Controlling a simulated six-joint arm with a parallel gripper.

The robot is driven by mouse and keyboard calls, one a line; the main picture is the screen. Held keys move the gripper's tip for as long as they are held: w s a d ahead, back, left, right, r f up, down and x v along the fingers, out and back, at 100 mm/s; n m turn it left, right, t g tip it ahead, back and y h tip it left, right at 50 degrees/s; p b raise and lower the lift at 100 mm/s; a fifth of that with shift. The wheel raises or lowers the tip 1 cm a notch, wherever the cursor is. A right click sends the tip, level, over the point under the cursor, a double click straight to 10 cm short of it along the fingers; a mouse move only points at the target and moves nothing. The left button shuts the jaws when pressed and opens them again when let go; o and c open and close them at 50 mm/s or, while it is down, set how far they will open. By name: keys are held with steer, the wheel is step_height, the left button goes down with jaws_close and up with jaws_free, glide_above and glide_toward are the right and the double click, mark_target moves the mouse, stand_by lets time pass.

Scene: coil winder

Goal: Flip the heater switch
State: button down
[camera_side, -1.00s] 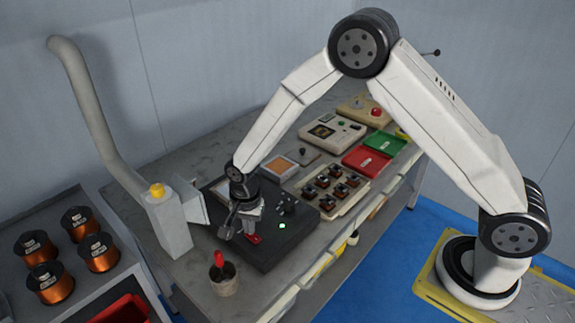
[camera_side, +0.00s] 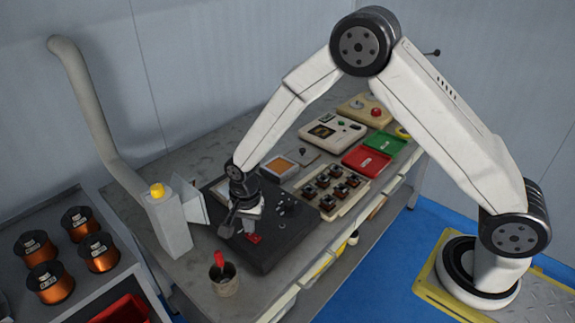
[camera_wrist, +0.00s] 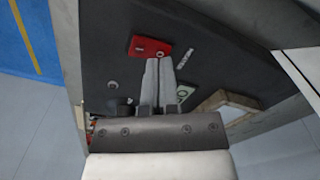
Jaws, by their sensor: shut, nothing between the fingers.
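A red switch plate (camera_wrist: 150,47) with a small light-metal part on it lies on the dark machine panel (camera_wrist: 110,45), just beyond my fingertips in the wrist view. It also shows as a small red patch in the side view (camera_side: 254,239), on the near part of the black base (camera_side: 275,255). I cannot read its label or tell the switch's position. My gripper (camera_wrist: 160,62) is shut and empty, its fingertips close to the plate's lower edge. It points down over the base in the side view (camera_side: 250,231). I cannot tell whether the tips touch.
A cup with a red-handled tool (camera_side: 224,278) stands near the base. A tray of coils (camera_side: 332,188) and red and green trays (camera_side: 366,158) lie to the right. Wire spools (camera_side: 55,280) stand at left.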

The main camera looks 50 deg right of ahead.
mark_target(255, 234)
steer(key=shift+r, duration=3)
steer(key=s+d+r+n+t, duration=0.1)
steer(key=s+d+r+n, duration=0.2)
steer(key=s+d+n, duration=0.2)
steer(key=s+d+r+n+t, duration=0.1)
steer(key=s+d+r+n, duration=0.2)
steer(key=s+d+n, duration=0.3)
steer(key=shift+s+n+t, duration=0.3)
steer(key=shift+s+n, duration=0.2)
steer(key=shift+s, duration=2.25)
steer(key=shift+d, duration=0.1)
